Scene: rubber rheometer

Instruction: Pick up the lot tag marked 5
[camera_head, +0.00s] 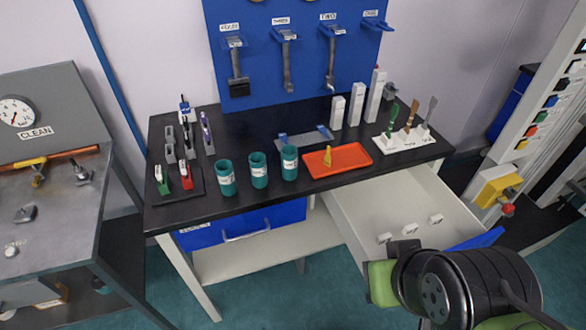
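Three small white tags lie in the open white drawer at the right of the bench: a left one (385,238), a middle one (410,229) and a right one (436,220). They carry dark marks too small to read, so I cannot tell which is marked 5. My arm reaches in from the lower right, over the drawer's front. A dark block at its end, which seems to be part of my gripper (404,248), is just below the left and middle tags in the picture. Its fingers cannot be made out, nor whether it is open or holds anything.
The black bench top (225,130) carries three teal cups (258,171), an orange tray (337,160), white blocks (356,104) and a white tool holder (404,144). The drawer (362,213) is pulled out; its blue front (485,238) is partly behind my arm. A grey bench stands at left.

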